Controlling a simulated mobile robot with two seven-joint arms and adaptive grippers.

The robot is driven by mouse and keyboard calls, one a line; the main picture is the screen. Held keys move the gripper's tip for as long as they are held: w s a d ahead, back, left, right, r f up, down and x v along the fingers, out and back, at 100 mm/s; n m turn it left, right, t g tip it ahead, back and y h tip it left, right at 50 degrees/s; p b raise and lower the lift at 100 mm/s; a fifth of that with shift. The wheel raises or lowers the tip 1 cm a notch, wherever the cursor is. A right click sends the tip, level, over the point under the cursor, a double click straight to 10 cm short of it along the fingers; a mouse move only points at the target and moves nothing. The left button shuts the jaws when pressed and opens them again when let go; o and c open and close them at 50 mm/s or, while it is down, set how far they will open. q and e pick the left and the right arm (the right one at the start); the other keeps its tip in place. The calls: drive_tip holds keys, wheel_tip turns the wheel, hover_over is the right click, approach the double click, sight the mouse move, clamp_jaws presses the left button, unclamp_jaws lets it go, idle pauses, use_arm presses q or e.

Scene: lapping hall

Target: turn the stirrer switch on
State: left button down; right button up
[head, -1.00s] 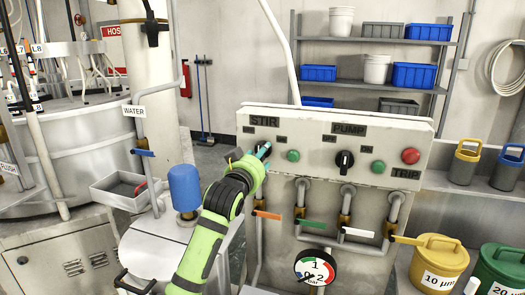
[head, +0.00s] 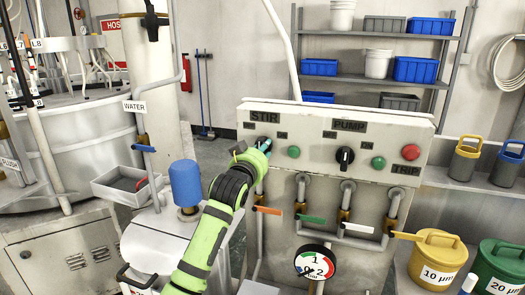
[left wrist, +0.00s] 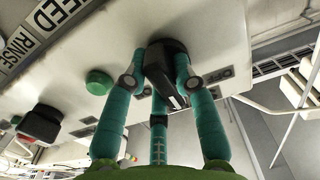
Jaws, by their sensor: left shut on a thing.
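The stirrer switch is a black rotary knob on the grey control panel (head: 330,190), below the STIR label (head: 265,117). In the head view my left gripper (head: 265,145) is at the panel's upper left and covers most of the knob. In the left wrist view the teal fingers of my left gripper (left wrist: 158,85) are shut around the black knob (left wrist: 165,62). An OFF label (left wrist: 211,76) lies beside it. I cannot tell which setting the knob points to. My right gripper is not in view.
A green button (head: 294,152) sits right of the switch. Farther right are the black pump knob (head: 345,157), another green button (head: 378,163) and a red button (head: 411,152). Colored valve handles and a gauge (head: 316,264) are below. A blue cylinder (head: 185,184) stands left of my arm.

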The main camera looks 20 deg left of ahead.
use_arm(q)
drive_tip(key=shift+m, duration=0.3)
drive_tip(key=m+p, duration=0.3)
drive_tip(key=m, duration=0.2)
drive_tip(key=shift+a+m, duration=0.15)
drive_tip(key=shift+m, duration=0.15)
drive_tip(key=m+p, duration=0.2)
drive_tip(key=m, duration=0.3)
drive_tip(key=shift+a+f+m+p, duration=0.1)
drive_tip(key=shift+a+m+p, duration=0.05)
drive_tip(key=shift+m+p, duration=0.15)
drive_tip(key=c, duration=1)
unclamp_jaws()
